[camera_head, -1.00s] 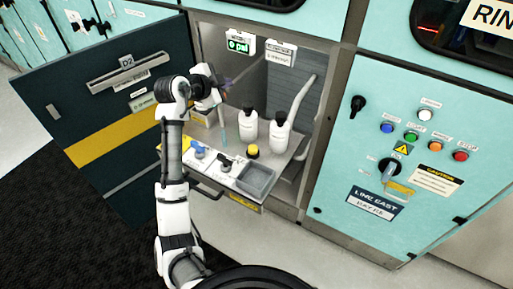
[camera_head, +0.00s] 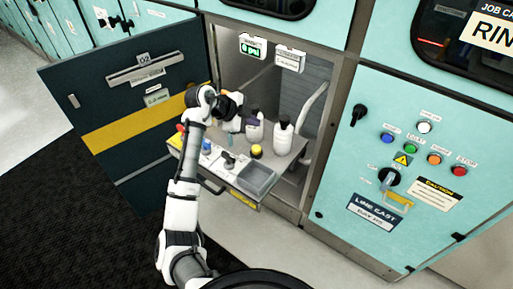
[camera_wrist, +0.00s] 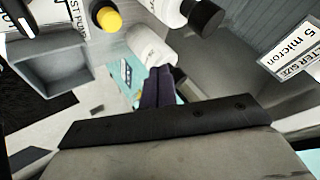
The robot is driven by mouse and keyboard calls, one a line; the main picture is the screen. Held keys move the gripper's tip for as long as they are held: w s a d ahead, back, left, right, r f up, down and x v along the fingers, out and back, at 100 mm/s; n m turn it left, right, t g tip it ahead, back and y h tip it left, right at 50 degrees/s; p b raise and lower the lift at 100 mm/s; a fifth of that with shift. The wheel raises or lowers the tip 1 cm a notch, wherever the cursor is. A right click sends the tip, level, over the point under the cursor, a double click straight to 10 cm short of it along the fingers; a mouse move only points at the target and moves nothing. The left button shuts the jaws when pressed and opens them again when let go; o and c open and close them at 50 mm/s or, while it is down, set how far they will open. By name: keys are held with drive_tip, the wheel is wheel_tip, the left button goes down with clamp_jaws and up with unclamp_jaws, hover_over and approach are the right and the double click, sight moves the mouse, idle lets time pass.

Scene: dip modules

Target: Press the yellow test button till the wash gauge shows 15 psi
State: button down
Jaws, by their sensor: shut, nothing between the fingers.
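In the wrist view the yellow button (camera_wrist: 107,18) is at the top, left of the fingers. A lit green display (camera_head: 252,49) hangs at the top of the cabinet opening; its reading is too small to tell now. My gripper (camera_head: 250,119) is above the tray, up and left of the button and apart from it. In the wrist view its dark fingers (camera_wrist: 157,82) are shut with nothing between them.
Two white bottles with black caps (camera_head: 283,138) stand behind the button. The open dark door (camera_head: 130,110) is at left; a teal control panel (camera_head: 420,170) is at right.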

sight(253, 149)
drive_tip(key=shift+f+b, duration=2.5)
drive_tip(key=shift+f, duration=1.95)
drive_tip(key=shift+f+b, duration=0.35)
drive_tip(key=shift+b, duration=0.1)
